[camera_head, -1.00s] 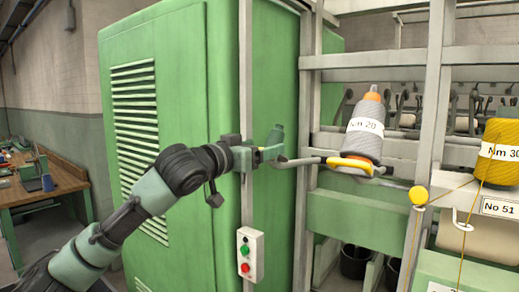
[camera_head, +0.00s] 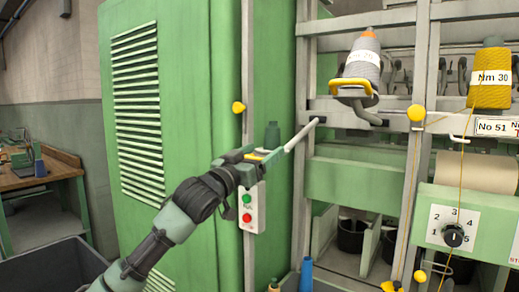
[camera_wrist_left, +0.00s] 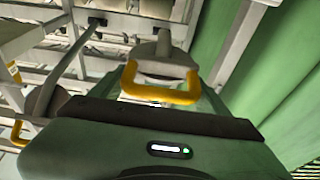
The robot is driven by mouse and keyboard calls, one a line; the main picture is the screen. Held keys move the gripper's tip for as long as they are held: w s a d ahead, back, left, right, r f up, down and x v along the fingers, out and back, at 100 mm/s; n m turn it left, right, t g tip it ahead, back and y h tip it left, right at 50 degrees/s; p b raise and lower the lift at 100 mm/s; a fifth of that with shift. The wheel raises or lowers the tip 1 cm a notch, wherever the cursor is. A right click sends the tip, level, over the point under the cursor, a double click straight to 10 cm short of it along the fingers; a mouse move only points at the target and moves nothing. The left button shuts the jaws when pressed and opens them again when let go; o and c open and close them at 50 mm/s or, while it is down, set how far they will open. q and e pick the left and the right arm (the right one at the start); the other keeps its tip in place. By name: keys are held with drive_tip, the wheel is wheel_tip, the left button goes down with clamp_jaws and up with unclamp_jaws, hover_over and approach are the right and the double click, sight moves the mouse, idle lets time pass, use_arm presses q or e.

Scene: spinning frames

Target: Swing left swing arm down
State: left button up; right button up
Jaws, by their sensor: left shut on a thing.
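The left swing arm (camera_head: 302,137) is a pale grey bar that slopes down from a dark pivot on the machine frame towards my left gripper. The left wrist view shows the yellow U-shaped handle (camera_wrist_left: 160,95) close beyond my gripper body; the fingertips are hidden there. My right gripper is in no view.
A second swing arm with a yellow handle (camera_head: 352,86) carries a grey Nm 20 spool (camera_head: 363,60) to the right. The green cabinet (camera_head: 180,130) stands close on the left, with a button box (camera_head: 250,209) just below my gripper. A dark bin (camera_head: 52,268) is at lower left.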

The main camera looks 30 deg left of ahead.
use_arm(q)
drive_tip(key=f, duration=0.2)
drive_tip(key=shift+w+d+f+b, duration=0.15)
drive_tip(key=shift+w+f+b, duration=0.1)
drive_tip(key=shift+f+b, duration=0.1)
drive_tip(key=o, duration=1.8)
drive_tip(key=shift+r, duration=0.15)
drive_tip(key=shift+s, duration=0.1)
drive_tip(key=b+v, duration=0.3)
drive_tip(key=v, duration=0.4)
drive_tip(key=shift+s, duration=0.4)
